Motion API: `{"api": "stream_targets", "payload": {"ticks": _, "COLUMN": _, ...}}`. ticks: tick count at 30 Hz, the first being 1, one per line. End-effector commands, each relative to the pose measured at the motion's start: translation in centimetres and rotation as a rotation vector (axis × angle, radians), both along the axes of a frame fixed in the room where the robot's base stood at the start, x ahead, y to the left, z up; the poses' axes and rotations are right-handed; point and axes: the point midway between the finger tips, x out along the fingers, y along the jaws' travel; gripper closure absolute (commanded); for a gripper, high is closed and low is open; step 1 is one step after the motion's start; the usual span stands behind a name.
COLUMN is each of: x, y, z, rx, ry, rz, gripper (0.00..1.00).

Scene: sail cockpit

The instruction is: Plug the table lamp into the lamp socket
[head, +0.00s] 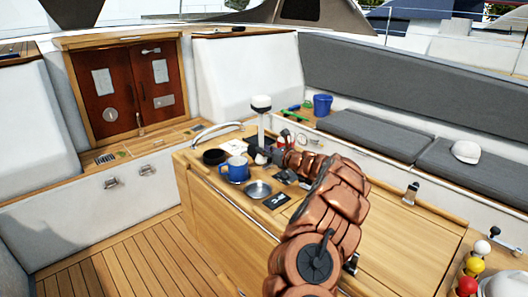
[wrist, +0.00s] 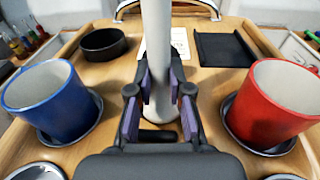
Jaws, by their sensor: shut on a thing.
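The table lamp (head: 261,125) is a slim white pole with a dark-banded white head, upright over the cockpit table (head: 228,210). My gripper (head: 264,154) is shut on the pole low down. In the wrist view the pole (wrist: 157,45) stands between the pads of my gripper (wrist: 160,88). The lamp's pale foot (wrist: 166,132) shows below the fingers; I cannot tell whether it touches the table. I cannot clearly identify the lamp socket; a dark slot-like shape lies below the fingers in the wrist view, partly hidden by my gripper.
A blue mug (wrist: 55,98) stands left and a red mug (wrist: 272,102) right, each on a dark saucer, close to my gripper. Behind are a black bowl (wrist: 104,44) and a black tray (wrist: 222,49). A metal bowl (head: 257,190) sits nearer the table's front edge.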

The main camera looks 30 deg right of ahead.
Motion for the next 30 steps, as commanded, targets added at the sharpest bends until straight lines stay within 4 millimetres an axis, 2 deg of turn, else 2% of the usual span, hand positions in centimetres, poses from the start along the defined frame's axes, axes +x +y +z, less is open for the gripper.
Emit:
{"api": "stream_targets", "payload": {"ticks": 10, "x": 0.12, "y": 0.09, "z": 0.44, "rx": -0.002, "ry": -0.006, "rz": 0.002, "gripper": 1.0}}
{"api": "stream_targets", "payload": {"ticks": 20, "x": 0.14, "y": 0.13, "z": 0.06, "rx": -0.001, "ry": -0.007, "rz": 0.002, "gripper": 1.0}}
{"api": "stream_targets", "payload": {"ticks": 21, "x": 0.14, "y": 0.13, "z": 0.12, "rx": -0.001, "ry": -0.007, "rz": 0.002, "gripper": 0.78}}
{"api": "stream_targets", "payload": {"ticks": 23, "x": 0.15, "y": 0.12, "z": 0.14, "rx": -0.001, "ry": -0.007, "rz": 0.002, "gripper": 0.72}}
{"api": "stream_targets", "payload": {"ticks": 30, "x": 0.14, "y": 0.14, "z": 0.03, "rx": -0.002, "ry": -0.005, "rz": 0.003, "gripper": 0.71}}
